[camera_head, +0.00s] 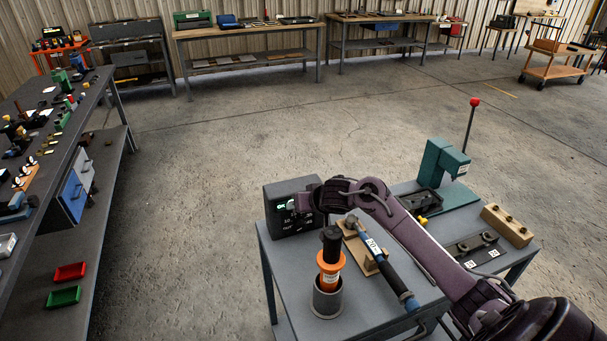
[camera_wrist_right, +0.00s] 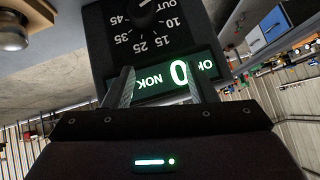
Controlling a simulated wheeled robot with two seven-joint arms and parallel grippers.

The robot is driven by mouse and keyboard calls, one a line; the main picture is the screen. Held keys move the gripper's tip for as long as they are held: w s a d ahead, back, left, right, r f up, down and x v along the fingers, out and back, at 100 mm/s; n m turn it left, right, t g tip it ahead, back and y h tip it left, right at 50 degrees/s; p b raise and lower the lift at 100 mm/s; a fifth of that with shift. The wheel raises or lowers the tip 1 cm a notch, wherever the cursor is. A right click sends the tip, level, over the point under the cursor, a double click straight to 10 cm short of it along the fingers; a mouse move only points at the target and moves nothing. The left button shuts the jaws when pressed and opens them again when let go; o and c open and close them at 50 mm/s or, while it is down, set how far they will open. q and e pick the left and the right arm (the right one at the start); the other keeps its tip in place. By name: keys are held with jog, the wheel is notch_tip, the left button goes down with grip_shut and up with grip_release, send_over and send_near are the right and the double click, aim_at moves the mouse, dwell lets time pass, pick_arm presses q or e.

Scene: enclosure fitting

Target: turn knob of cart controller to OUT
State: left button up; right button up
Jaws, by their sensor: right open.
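The cart controller (camera_head: 284,222) is a dark box at the back left of the grey cart top. In the right wrist view its face (camera_wrist_right: 112,62) appears upside down, with a lit display (camera_wrist_right: 160,78) reading NOK, 0 and OK. The black knob (camera_wrist_right: 150,10) is at the top edge of that view, partly cut off, ringed by numbers and the word OUT. I cannot tell its setting surely. My right gripper (camera_wrist_right: 157,68) is open and empty, its fingertips before the display, apart from the knob. In the head view the gripper (camera_head: 304,202) is at the controller's front.
The cart (camera_head: 290,285) also carries an orange and black tool (camera_head: 330,262) in a grey cup, a blue-handled wrench (camera_head: 380,260), a teal press (camera_head: 440,165) with a red-knobbed lever, and a wooden block (camera_head: 507,226). A crowded bench (camera_head: 75,130) stands left; open floor lies between.

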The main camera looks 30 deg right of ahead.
notch_tip(320, 180, up, 12)
jog(key=p, duration=0.1)
jog(key=shift+f, duration=0.1)
dwell(0.5)
